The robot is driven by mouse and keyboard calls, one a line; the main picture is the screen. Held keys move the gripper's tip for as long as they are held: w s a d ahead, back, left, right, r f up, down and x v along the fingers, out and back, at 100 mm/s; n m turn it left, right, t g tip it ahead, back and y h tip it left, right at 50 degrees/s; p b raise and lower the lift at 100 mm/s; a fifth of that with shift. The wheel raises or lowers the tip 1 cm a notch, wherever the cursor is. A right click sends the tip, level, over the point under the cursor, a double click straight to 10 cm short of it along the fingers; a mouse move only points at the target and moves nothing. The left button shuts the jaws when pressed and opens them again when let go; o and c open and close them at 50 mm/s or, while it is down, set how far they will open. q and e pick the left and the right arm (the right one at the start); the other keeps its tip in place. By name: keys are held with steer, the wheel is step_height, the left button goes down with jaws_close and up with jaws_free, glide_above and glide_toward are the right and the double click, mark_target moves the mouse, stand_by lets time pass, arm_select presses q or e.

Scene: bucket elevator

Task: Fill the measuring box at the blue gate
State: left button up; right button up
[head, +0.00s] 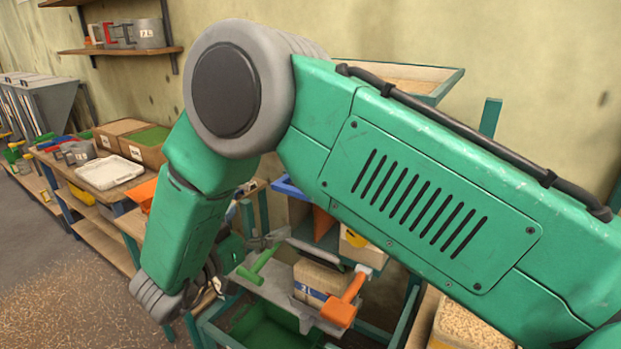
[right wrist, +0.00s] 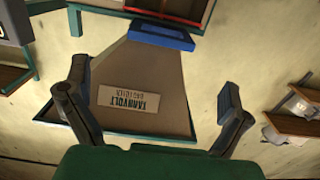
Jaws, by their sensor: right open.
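A box with a blue mark and a number (head: 318,279) stands on a grey platform under the hopper area, and an orange handle (head: 345,301) shows at its front right. I cannot tell how full it is. A blue gate (right wrist: 160,33) crosses the narrow end of a tan hopper (right wrist: 140,75) in the right wrist view; a blue part (head: 288,187) also shows behind my arm in the head view. My right gripper (right wrist: 155,88) is open and empty, facing the hopper, with the gate ahead and apart from its fingers. My own arm hides much of the hopper. My left gripper is not seen.
A green handle (head: 258,266) lies left of the box. A green bin (head: 262,330) is below. A bench at left holds a white tray (head: 108,172) and filled boxes (head: 144,144). A wall shelf (head: 125,50) carries grey containers.

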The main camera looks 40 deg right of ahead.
mark_target(293, 190)
steer(key=p+x, duration=0.1)
steer(key=x, duration=0.6)
steer(key=p+x, duration=0.2)
steer(key=x, duration=0.5)
steer(key=shift+s+r, duration=0.2)
steer(key=shift+s, duration=0.05)
steer(key=shift+a+r, duration=0.2)
steer(key=shift+a, duration=0.45)
steer(key=shift+a+r, duration=0.2)
steer(key=shift+a, duration=0.6)
steer(key=c, duration=0.6)
steer(key=shift+s+d+r, duration=0.1)
steer(key=shift+d, duration=0.1)
steer(key=c, duration=0.6)
steer(key=shift+d, duration=0.35)
steer(key=shift+c, duration=1.1)
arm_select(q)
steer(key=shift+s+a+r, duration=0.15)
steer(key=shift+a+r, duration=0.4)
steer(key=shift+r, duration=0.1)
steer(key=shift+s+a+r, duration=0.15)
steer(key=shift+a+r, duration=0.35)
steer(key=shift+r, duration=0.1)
